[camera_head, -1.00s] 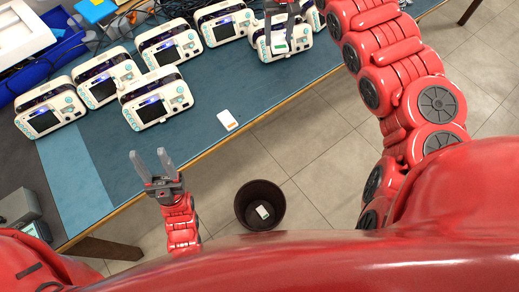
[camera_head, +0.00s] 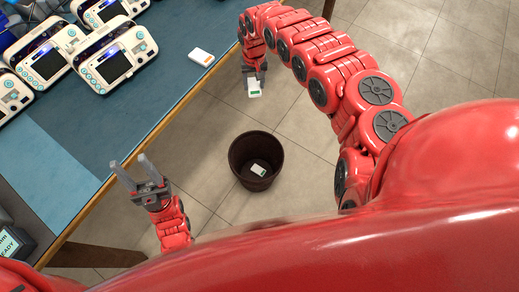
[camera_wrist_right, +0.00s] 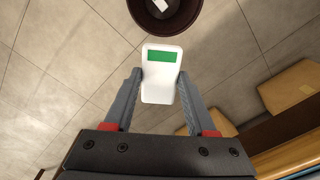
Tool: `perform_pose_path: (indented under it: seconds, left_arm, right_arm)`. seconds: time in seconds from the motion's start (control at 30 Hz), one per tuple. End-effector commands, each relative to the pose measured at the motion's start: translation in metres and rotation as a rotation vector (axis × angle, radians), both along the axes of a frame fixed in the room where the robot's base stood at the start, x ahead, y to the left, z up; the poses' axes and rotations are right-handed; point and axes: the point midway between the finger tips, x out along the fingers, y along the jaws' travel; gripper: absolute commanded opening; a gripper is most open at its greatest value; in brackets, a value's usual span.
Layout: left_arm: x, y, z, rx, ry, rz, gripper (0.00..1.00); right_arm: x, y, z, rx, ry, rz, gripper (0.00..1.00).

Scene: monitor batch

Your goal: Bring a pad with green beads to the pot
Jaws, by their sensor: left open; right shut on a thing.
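My right gripper (camera_head: 256,78) is shut on a white pad (camera_head: 254,92), held off the table over the floor, beyond the pot in the head view. In the right wrist view the pad (camera_wrist_right: 159,88) shows a green band near its far end and sits between both fingers. The dark brown pot (camera_head: 241,148) stands on the floor near the table edge; the held pad is outside it. The pot (camera_wrist_right: 150,24) shows at the top of the right wrist view. Another whitish pad (camera_head: 258,170) lies inside the pot. My left gripper (camera_head: 131,166) is open and empty near the table's front edge.
A white pad with an orange mark (camera_head: 201,57) lies on the blue table (camera_head: 165,90). Several white monitors (camera_head: 118,62) stand at the table's left and back. The tiled floor (camera_head: 310,180) around the pot is clear.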

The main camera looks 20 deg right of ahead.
Motion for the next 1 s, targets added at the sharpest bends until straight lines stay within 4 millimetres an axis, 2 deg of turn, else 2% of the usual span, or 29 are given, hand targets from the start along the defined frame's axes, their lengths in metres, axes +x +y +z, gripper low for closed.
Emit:
perform_pose_path:
  seconds: [0.03, 0.1, 0.2, 0.3, 0.4, 0.53, 0.77, 1.0]
  left_arm:
    - [0.000, 0.000, -0.029, 0.000, 0.000, 0.000, 0.50]
    - [0.000, 0.000, -0.047, 0.000, 0.000, 0.000, 0.50]
    - [0.000, 0.000, -0.073, 0.000, 0.000, 0.000, 0.50]
    - [0.000, 0.000, -0.094, 0.000, 0.000, 0.000, 0.50]
    - [0.000, 0.000, -0.110, 0.000, 0.000, 0.000, 0.50]
    - [0.000, 0.000, -0.121, 0.000, 0.000, 0.000, 0.50]
    - [0.000, 0.000, -0.129, 0.000, 0.000, 0.000, 0.50]
    - [0.000, 0.000, -0.153, 0.000, 0.000, 0.000, 0.50]
  right_arm:
    - [-0.010, 0.001, -0.049, -0.001, 0.010, -0.005, 0.02]
    - [-0.022, 0.002, -0.094, -0.005, 0.015, -0.007, 0.02]
    - [-0.040, 0.004, -0.155, -0.010, 0.017, -0.008, 0.02]
    - [-0.059, 0.007, -0.206, -0.012, 0.019, -0.005, 0.02]
    - [-0.077, 0.009, -0.246, -0.011, 0.024, 0.000, 0.02]
    - [-0.091, 0.011, -0.275, -0.010, 0.023, 0.004, 0.02]
    - [-0.098, 0.013, -0.292, -0.008, 0.021, 0.007, 0.02]
    - [-0.099, 0.013, -0.319, -0.008, 0.023, 0.006, 0.02]
